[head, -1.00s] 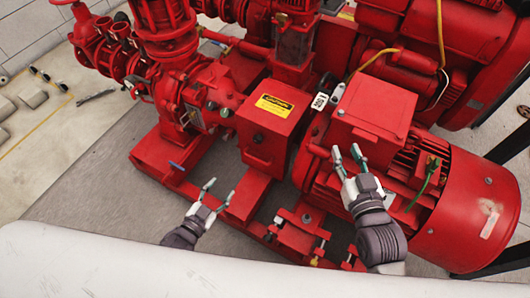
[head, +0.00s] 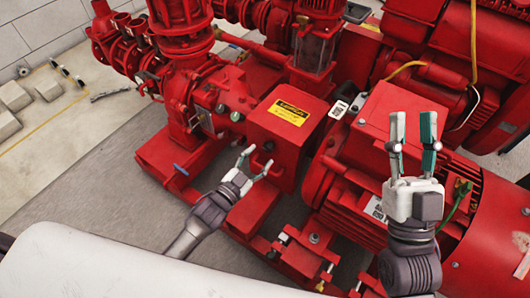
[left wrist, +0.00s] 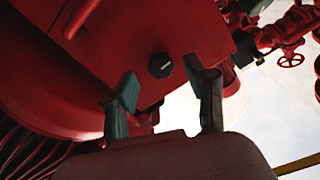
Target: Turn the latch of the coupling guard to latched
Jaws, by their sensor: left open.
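The coupling guard (head: 288,128) is a red box with a yellow caution label on top, in the middle of the head view. A small dark knob (head: 268,146) shows on its front face; the latch's setting is too small to read. My left gripper (head: 256,162) is open and empty, its fingertips close in front of that face. In the left wrist view, a dark hexagonal head (left wrist: 160,65) on a red surface shows beyond and between the open fingers (left wrist: 163,98). I cannot tell whether they touch anything. My right gripper (head: 412,118) is open and empty, raised over the motor.
The red motor (head: 490,235) with its terminal box (head: 385,120) lies right of the guard. Red pipework and a valve body (head: 190,90) stand to the left. The red base frame (head: 165,160) runs below. Grey floor (head: 90,150) at left is free.

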